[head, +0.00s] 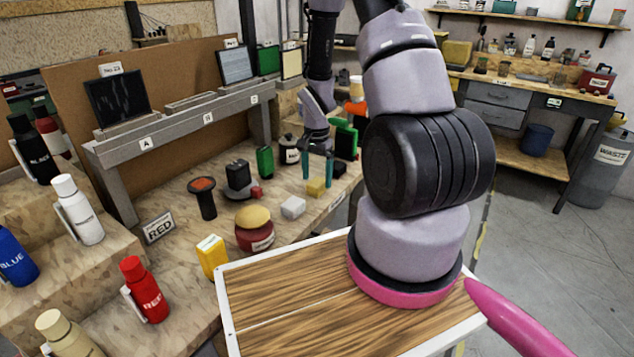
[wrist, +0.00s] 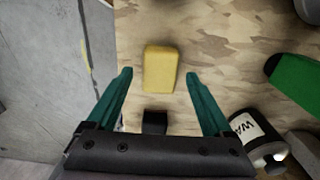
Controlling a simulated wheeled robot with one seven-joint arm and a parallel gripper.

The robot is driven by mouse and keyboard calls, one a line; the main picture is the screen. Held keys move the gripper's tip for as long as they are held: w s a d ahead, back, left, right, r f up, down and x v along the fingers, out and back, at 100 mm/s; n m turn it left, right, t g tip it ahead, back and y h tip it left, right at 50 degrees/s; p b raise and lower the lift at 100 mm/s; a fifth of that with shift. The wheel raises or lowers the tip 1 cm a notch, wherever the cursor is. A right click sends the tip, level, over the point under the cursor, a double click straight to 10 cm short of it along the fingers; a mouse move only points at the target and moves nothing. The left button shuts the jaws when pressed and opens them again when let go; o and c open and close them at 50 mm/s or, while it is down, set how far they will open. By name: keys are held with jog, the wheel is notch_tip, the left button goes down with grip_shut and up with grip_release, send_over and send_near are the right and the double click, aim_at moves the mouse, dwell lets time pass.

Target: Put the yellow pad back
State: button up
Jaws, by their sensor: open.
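The yellow pad (head: 316,188) is a small block lying flat on the speckled wooden workbench, near its front edge. In the wrist view the yellow pad (wrist: 161,68) lies ahead, between the lines of the two teal fingers. My gripper (head: 317,180) is open and empty, pointing down just above the pad. In the wrist view my gripper (wrist: 159,76) has its fingertips apart on either side of the pad's near end, with gaps on both sides. I cannot tell the exact height between fingertips and pad.
A black block (wrist: 155,122) lies between the finger bases in the wrist view. A labelled jar (wrist: 258,138) and a green object (wrist: 300,80) are at right.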

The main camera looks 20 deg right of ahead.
notch_tip(320, 180, up, 10)
notch_tip(320, 180, up, 10)
jog(key=n+t, duration=0.1)
jog(key=t, duration=0.1)
send_over(317, 182)
jog(key=a, duration=0.1)
jog(key=s+a+r+n+t+y, duration=0.1)
jog(key=s+a+r+n+t, duration=0.1)
jog(key=s+r, duration=0.7)
jog(key=s+a+r+n+t+y, duration=0.1)
jog(key=s+a+r+n+t, duration=0.2)
jog(key=s+r, duration=0.5)
notch_tip(317, 182, up, 5)
jog(key=shift+s+a+f+n, duration=0.15)
jog(key=shift+s+a+n, duration=0.2)
jog(key=shift+a+n, duration=0.25)
